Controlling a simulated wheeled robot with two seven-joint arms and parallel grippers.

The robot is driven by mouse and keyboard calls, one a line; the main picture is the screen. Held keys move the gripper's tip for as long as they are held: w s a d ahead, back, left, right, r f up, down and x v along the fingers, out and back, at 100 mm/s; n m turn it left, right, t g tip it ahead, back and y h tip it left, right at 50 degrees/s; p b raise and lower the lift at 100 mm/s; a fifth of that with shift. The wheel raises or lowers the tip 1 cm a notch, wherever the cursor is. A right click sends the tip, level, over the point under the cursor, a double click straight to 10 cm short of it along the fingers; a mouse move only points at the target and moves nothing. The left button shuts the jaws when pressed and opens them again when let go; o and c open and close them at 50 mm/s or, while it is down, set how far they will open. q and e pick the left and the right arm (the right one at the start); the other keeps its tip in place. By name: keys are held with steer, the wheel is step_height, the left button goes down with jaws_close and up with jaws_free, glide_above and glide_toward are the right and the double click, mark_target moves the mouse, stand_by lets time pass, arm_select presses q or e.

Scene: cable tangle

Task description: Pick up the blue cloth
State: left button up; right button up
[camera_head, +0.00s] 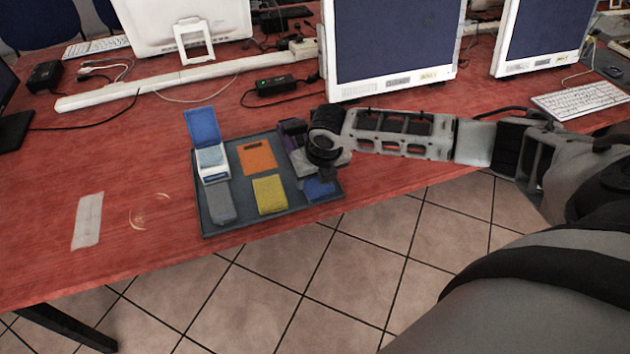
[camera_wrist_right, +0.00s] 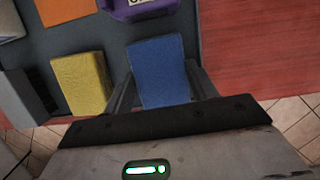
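The blue cloth (camera_head: 319,188) lies at the front right corner of the dark grey tray (camera_head: 222,226) on the red table. In the right wrist view the blue cloth (camera_wrist_right: 158,72) is a folded rectangular block between the two fingers of my right gripper (camera_wrist_right: 160,88). The fingers stand apart, one on each side of it; I cannot tell whether they touch it. In the head view my right gripper (camera_head: 322,172) points down over the cloth and partly hides it. My left gripper is not in view.
The tray also holds a yellow cloth (camera_head: 269,194), a grey cloth (camera_head: 221,201), an orange piece (camera_head: 257,157), a white box with a blue lid (camera_head: 203,127) and a purple item (camera_head: 293,132). Monitors (camera_head: 392,45) stand behind. The table's front edge is close to the tray.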

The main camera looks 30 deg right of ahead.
steer(key=c, duration=0.4)
steer(key=shift+r, duration=0.15)
steer(key=shift+r, duration=0.65)
steer(key=s+a+r, duration=0.7)
steer(key=s+r, duration=0.4)
steer(key=s, duration=0.1)
steer(key=shift+a+r, duration=0.15)
steer(key=shift+r, duration=0.1)
